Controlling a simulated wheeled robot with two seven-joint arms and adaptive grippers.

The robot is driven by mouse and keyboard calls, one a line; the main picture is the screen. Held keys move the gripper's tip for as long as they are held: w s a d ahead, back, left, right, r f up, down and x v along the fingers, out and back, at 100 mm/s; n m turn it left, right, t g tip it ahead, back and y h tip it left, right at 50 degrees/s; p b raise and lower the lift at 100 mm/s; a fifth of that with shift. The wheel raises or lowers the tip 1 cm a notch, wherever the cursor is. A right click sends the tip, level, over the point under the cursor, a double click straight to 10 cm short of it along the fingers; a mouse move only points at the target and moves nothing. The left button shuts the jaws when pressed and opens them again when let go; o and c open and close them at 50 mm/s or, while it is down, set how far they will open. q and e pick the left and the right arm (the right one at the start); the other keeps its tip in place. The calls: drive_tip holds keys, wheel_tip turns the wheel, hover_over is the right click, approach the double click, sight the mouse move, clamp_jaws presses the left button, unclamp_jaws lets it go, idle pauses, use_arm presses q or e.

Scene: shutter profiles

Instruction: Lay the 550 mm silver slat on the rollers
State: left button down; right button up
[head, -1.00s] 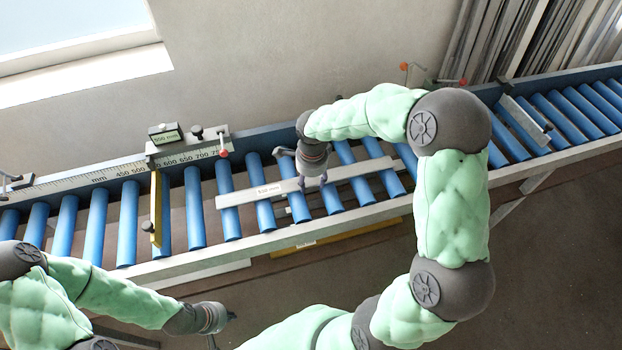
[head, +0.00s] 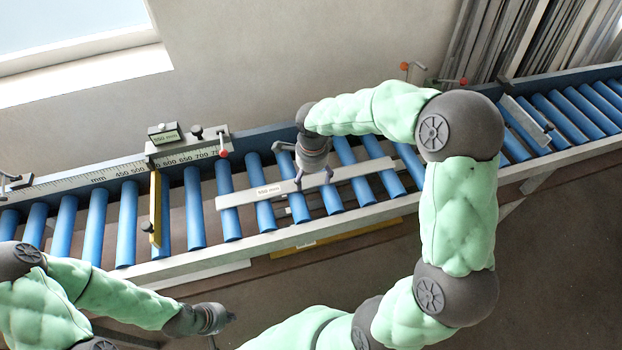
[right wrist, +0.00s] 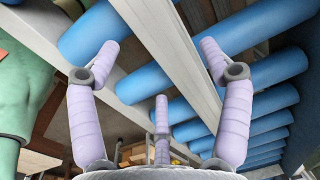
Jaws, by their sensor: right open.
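The silver slat (head: 240,198), with a white label reading 550 mm (head: 269,190), lies across several blue rollers (head: 265,214) in the head view. In the right wrist view the pale slat (right wrist: 160,50) runs between the fingers, over the blue rollers (right wrist: 250,75). My right gripper (head: 314,183) is just above the slat, right of its label, with its fingers spread open on either side. The right wrist view shows the open fingers (right wrist: 158,75) apart from the slat.
A yellow-edged stop (head: 156,208) stands across the rollers on the left, under a scale and a 550 mm display (head: 166,137). A small clamp bar (head: 526,118) sits on the right rollers. Several long profiles (head: 525,40) lean against the wall at the back right.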

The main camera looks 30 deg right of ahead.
wheel_tip(320, 180, up, 9)
drive_tip(key=shift+s+r, duration=0.2)
drive_tip(key=shift+s, duration=0.15)
